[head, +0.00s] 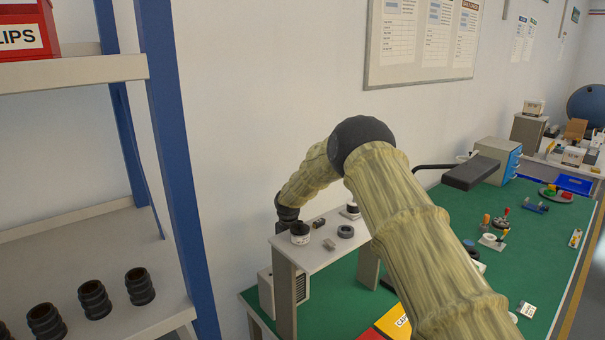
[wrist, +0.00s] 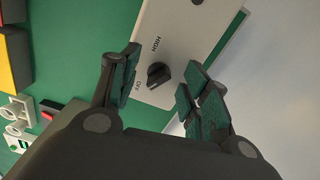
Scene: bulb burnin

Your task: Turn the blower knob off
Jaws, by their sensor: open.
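The blower knob (wrist: 157,74) is a small black dial on a pale panel (wrist: 190,32) marked HIGH and OFF, in the wrist view. Its pointer's exact setting is hard to tell. My gripper (wrist: 155,85) is open, with one dark green-padded finger on each side of the knob and a gap to it on both sides. The knob appears between the fingertips; I cannot tell how far ahead of them it is. In the head view a pale boxy unit (head: 266,293) stands beneath the small raised shelf; its knob is not visible there, and my arm's end reaches down behind the shelf.
The raised shelf (head: 322,246) holds several small dark parts. A blue-posted rack (head: 172,150) with black ribbed pieces (head: 95,299) stands at the left. Red and yellow bins (head: 393,322) lie on the green bench (head: 535,245). The white wall is close behind.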

